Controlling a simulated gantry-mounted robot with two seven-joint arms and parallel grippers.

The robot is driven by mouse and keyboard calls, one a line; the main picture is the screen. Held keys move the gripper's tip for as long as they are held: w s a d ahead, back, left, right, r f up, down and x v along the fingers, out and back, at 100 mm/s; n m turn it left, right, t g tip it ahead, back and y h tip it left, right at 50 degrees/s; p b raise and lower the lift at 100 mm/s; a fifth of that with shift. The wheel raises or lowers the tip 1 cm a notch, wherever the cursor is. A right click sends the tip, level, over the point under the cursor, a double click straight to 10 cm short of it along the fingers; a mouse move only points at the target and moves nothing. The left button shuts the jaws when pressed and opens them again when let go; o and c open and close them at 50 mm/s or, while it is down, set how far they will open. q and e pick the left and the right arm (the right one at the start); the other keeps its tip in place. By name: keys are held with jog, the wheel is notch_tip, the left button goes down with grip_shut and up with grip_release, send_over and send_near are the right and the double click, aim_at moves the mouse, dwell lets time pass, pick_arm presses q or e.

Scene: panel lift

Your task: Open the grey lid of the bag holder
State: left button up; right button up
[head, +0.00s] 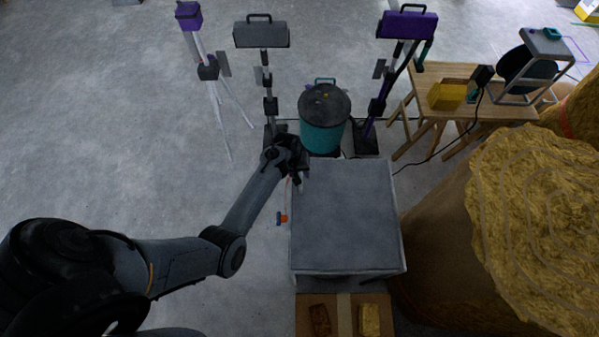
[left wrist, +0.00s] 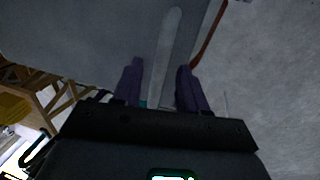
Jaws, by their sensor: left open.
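The bag holder is a box with a flat grey lid (head: 345,215) in the middle of the head view; the lid lies level and looks closed. My left gripper (head: 299,182) is at the lid's far left corner, pointing down. In the left wrist view its two purple fingers (left wrist: 160,66) are apart, with a pale grey strip (left wrist: 168,45) showing between them. I cannot tell whether the fingers touch the strip. The grey surface (left wrist: 80,30) beside the strip looks like the lid. My right gripper is not in view.
A teal bin (head: 323,138) with a dark top stands behind the holder, between floor stands. A wooden table (head: 425,78) is at the back right. Large straw-coloured bales (head: 535,220) crowd the right. A cardboard box (head: 344,315) is in front.

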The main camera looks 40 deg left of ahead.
pick_arm(q)
grip_shut()
jog(key=shift+r, duration=0.1)
dwell(0.3)
